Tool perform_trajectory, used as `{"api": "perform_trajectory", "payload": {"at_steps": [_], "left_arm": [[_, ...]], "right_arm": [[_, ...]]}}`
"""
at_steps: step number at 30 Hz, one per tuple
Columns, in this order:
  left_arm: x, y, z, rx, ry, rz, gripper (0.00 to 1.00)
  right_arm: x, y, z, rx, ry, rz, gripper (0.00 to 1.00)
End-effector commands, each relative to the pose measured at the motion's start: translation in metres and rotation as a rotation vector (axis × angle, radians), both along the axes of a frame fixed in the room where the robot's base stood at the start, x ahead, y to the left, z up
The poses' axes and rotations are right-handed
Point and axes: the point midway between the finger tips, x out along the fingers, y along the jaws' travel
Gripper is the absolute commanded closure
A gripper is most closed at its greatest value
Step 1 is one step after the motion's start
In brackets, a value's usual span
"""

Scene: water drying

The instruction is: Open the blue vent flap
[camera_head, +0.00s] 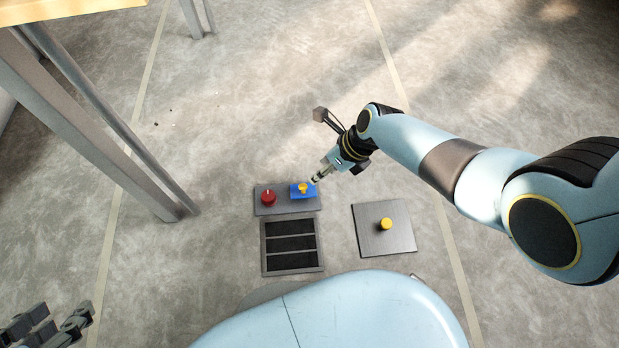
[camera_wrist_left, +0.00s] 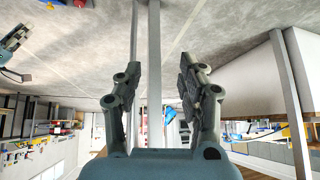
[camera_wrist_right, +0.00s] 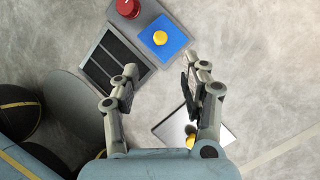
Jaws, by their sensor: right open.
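The blue vent flap (camera_head: 296,195) is a small blue square with a yellow knob (camera_head: 303,187) on a grey floor panel. In the right wrist view the flap (camera_wrist_right: 173,49) and its knob (camera_wrist_right: 160,38) lie beyond my right gripper (camera_wrist_right: 158,82), whose fingers are spread and empty. In the head view my right gripper (camera_head: 318,178) is at the upper right edge of the flap; whether it touches is unclear. My left gripper (camera_head: 45,325) is at the lower left, far from the panel. Its fingers are apart and empty in the left wrist view (camera_wrist_left: 160,82).
A red knob (camera_head: 268,197) sits left of the flap. A dark slatted grille (camera_head: 292,243) lies just below the panel. A grey plate (camera_head: 371,239) with a yellow knob (camera_head: 386,223) lies to the right. Metal table legs (camera_head: 90,130) stand at left. Floor above the panel is clear.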

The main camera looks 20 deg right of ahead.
Motion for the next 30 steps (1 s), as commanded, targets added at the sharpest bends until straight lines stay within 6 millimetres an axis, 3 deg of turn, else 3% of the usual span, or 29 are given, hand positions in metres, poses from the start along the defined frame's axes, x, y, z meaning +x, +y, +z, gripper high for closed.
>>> {"api": "perform_trajectory", "payload": {"at_steps": [7,18,21,30], "left_arm": [[-0.005,-0.001,-0.024,-0.004,-0.147,-0.008,0.6],[-0.02,-0.007,-0.033,-0.016,-0.421,-0.033,0.6],[0.006,-0.009,-0.01,-0.015,-0.516,-0.043,0.6],[0.053,-0.014,0.046,-0.016,-0.771,-0.073,0.6]], "right_arm": [[0.003,0.007,-0.023,0.0,0.005,0.001,0.55],[0.01,0.018,-0.051,0.0,0.005,0.002,0.55],[0.012,0.019,-0.051,0.0,0.003,0.002,0.55],[0.015,0.022,-0.062,0.0,0.002,0.002,0.55]]}}
